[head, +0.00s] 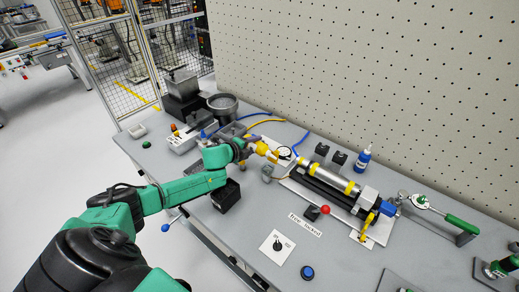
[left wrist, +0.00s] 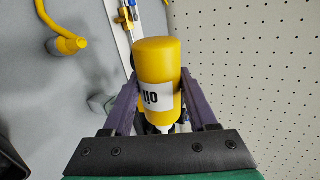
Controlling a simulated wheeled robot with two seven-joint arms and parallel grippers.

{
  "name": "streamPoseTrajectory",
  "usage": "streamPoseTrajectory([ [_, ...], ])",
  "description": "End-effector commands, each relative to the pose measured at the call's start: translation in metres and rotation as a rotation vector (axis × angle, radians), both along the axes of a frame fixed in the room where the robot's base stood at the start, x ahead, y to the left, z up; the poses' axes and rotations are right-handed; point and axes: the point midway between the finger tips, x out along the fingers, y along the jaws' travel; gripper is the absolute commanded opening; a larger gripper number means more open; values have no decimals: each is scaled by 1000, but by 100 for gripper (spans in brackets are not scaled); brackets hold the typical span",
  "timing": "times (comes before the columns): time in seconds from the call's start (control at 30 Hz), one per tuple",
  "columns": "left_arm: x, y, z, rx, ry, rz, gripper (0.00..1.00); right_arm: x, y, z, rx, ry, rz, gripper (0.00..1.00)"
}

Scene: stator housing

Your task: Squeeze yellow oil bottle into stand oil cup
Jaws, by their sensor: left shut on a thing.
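My left gripper (head: 254,148) is over the table in the head view, shut on the yellow oil bottle (head: 265,150). In the left wrist view the yellow oil bottle (left wrist: 157,60) sits between the two purple fingers, with a white "oil" label and a pale nozzle at the end nearer the palm. A small greyish cup-like piece (head: 267,172) stands just below the gripper in the head view, apart from the bottle. I cannot tell for sure that it is the stand oil cup. My right gripper is not in view.
A silver cylinder assembly (head: 330,178) lies to the right of the gripper. A blue bottle (head: 363,158) stands behind it near the pegboard wall (head: 400,70). A black bin (head: 227,197) and a metal bowl (head: 222,103) are near the arm. A green-handled clamp (head: 460,223) is at right.

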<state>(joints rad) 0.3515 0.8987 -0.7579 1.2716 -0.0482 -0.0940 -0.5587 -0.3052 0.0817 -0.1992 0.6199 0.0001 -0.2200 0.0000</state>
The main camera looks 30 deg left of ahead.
Motion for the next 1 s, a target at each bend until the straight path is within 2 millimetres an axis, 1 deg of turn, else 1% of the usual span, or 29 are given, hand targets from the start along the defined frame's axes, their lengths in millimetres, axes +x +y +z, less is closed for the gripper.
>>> streamPoseTrajectory([
  [0.03, 0, 3, -13, 90, -13, -2, 34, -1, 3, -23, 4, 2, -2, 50],
  [0.1, 1, 8, -10, 223, -33, 0, 34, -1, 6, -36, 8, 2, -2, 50],
  [0.13, 2, 9, -4, 276, -41, 0, 34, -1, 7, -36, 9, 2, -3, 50],
  [0.17, 1, 5, 8, 325, -48, -1, 34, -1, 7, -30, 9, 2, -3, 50],
  [0.2, 1, 3, 16, 392, -59, -1, 34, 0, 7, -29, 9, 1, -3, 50],
  [0.3, 0, -3, 34, 558, -81, 1, 34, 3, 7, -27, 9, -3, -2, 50],
  [0.63, -3, -20, 82, 1044, -150, 6, 34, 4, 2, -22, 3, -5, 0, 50],
  [0.7, -3, -19, 63, 1050, -145, 6, 34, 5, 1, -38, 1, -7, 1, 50],
  [0.8, -3, -19, 50, 1047, -146, 6, 34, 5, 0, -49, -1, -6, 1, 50],
  [0.9, -3, -19, 41, 1045, -146, 6, 34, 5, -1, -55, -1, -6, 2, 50],
  [1.0, -3, -19, 39, 1044, -146, 6, 34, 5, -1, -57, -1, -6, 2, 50],
])
